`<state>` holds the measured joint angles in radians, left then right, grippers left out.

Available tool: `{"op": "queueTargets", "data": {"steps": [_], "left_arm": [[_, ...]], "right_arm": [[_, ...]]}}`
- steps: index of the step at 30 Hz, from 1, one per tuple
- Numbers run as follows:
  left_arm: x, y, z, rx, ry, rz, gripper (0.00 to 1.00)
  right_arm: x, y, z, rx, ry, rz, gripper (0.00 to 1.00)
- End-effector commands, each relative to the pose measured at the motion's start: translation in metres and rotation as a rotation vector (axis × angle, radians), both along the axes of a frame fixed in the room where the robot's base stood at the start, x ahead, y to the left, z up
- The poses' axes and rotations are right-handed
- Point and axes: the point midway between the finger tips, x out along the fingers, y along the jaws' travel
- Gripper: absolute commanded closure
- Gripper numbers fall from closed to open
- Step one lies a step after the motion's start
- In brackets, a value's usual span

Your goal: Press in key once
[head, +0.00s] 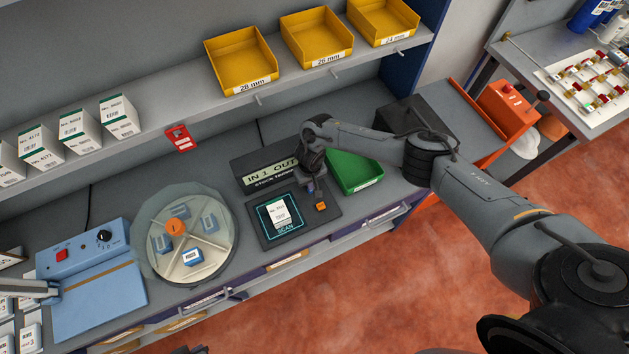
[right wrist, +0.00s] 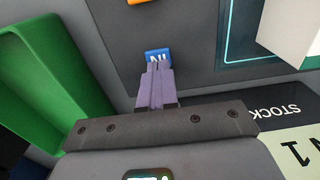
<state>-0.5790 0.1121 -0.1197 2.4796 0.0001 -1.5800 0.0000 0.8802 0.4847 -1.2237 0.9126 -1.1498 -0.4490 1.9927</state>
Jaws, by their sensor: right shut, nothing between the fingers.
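The blue IN key (right wrist: 157,54) shows in the right wrist view on a dark panel (right wrist: 195,60). My right gripper (right wrist: 158,70) is shut and empty, its fingertips together at the key's near edge. They overlap the key in the picture; whether they touch it or the key is pushed down, I cannot tell. In the head view my right gripper (head: 317,194) points down at the panel beside the scan pad and hides the blue key. An orange key (head: 321,207) shows just in front of it. The stock display (head: 270,175) behind reads "IN 1 OUT", the rest hidden.
A white carton (head: 282,214) stands on the scan pad (head: 266,235). A green bin (head: 355,170) is close right of my gripper. A round divided tray (head: 187,268) and a blue device (head: 97,305) are left. Yellow bins (head: 240,84) sit on the shelf above.

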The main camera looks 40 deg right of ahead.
Motion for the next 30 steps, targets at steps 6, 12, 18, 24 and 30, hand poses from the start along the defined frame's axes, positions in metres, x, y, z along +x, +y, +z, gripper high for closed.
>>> {"op": "queueTargets", "data": {"steps": [6,12,18,24,30], "left_arm": [[0.000,0.000,-0.002,0.000,0.000,0.000,1.00],[0.000,0.001,0.013,0.003,0.001,-0.002,1.00],[-0.001,0.003,0.042,0.011,0.001,-0.008,1.00],[0.000,0.003,0.055,0.013,-0.005,-0.009,1.00],[-0.001,0.003,0.054,0.011,0.001,-0.008,1.00]], "right_arm": [[-0.009,-0.005,-0.012,-0.012,0.016,-0.004,1.00],[-0.009,-0.005,0.002,-0.011,0.016,-0.004,1.00],[-0.005,-0.005,0.032,-0.008,0.008,-0.004,1.00],[-0.001,-0.005,0.065,-0.004,-0.003,-0.002,1.00],[0.000,-0.003,0.104,-0.002,-0.004,-0.001,1.00]]}}
